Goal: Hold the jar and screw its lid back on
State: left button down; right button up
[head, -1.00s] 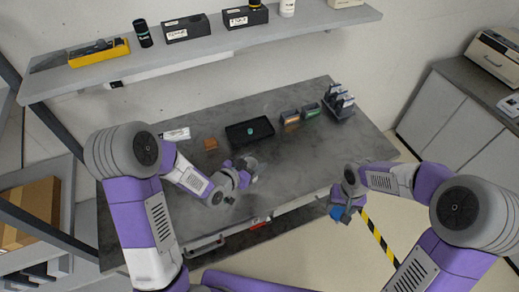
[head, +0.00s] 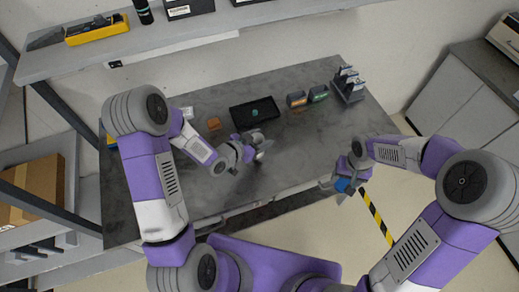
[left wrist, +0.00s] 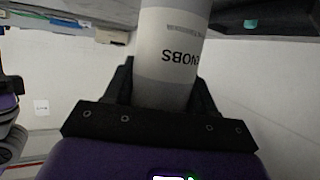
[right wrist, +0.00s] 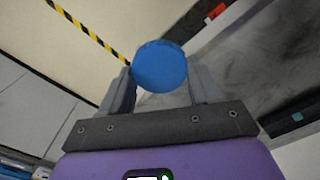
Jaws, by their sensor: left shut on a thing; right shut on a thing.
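My left gripper (head: 258,152) is shut on the jar, a pale grey cylinder (left wrist: 172,50) with a label reading "...NOBS", upside down in the left wrist view. The jar is held over the front part of the grey table; its open end is not clear to see. My right gripper (head: 346,183) is shut on the round blue lid (right wrist: 159,67), which also shows as a small blue patch in the head view (head: 345,186). The lid is in front of the table's right front edge, well to the right of the jar and apart from it.
A black tray (head: 236,120) with a small teal piece (head: 255,113) lies on the table behind the jar. A shelf (head: 300,17) hangs above. The table's front right is clear.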

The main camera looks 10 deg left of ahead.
pick_arm(q)
jog(key=shift+f, duration=0.55)
jog(key=shift+f, duration=2.1)
jog(key=shift+f, duration=0.15)
jog(key=shift+c, duration=1.8)
grip_release()
jog(key=shift+b, duration=0.3)
